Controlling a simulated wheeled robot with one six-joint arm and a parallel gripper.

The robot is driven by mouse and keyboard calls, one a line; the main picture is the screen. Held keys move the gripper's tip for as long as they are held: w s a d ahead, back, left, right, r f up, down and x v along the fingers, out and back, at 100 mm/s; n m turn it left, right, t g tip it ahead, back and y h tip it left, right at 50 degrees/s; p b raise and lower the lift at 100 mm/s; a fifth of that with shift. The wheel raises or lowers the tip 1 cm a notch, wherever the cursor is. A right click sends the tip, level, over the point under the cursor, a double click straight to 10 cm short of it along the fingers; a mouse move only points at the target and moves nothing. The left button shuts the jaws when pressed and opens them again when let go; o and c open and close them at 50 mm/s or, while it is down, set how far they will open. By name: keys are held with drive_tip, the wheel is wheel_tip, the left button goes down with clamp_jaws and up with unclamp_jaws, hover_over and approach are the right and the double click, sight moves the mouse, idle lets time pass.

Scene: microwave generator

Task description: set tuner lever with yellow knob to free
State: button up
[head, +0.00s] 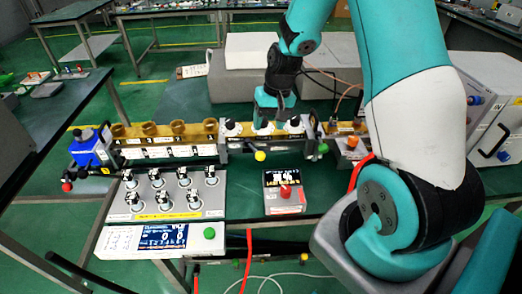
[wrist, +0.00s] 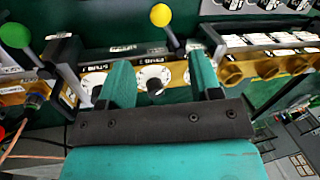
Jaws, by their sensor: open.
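The tuner lever with the yellow knob (head: 260,155) sticks out from the front of the brass waveguide run (head: 180,131), below the white dials. In the wrist view the yellow knob (wrist: 160,15) is on a thin rod, beyond my fingertips. My gripper (head: 270,120) is over the middle dial, behind the yellow knob. In the wrist view my gripper (wrist: 160,70) is open and empty. Its two teal fingers stand on either side of a white dial (wrist: 153,77) with a dark hub. The yellow knob is apart from both fingers. The lever's foot is partly hidden.
A lever with a green knob (head: 323,148) stands right of the yellow one. A display box with a red knob (head: 286,191) sits in front. A grey panel with several knobs (head: 165,205) lies front left. A blue unit (head: 89,150) stands at the left end. Green bench top shows between them.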

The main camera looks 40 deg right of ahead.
sight(261, 152)
drive_tip(key=f, duration=0.3)
drive_tip(key=a+f+p, duration=0.1)
drive_tip(key=f, duration=0.3)
drive_tip(key=a+f, duration=0.1)
drive_tip(key=f, duration=0.3)
drive_tip(key=shift+w+f+p, duration=0.1)
drive_tip(key=shift+w+p, duration=0.2)
drive_tip(key=shift+w, duration=0.1)
clamp_jaws()
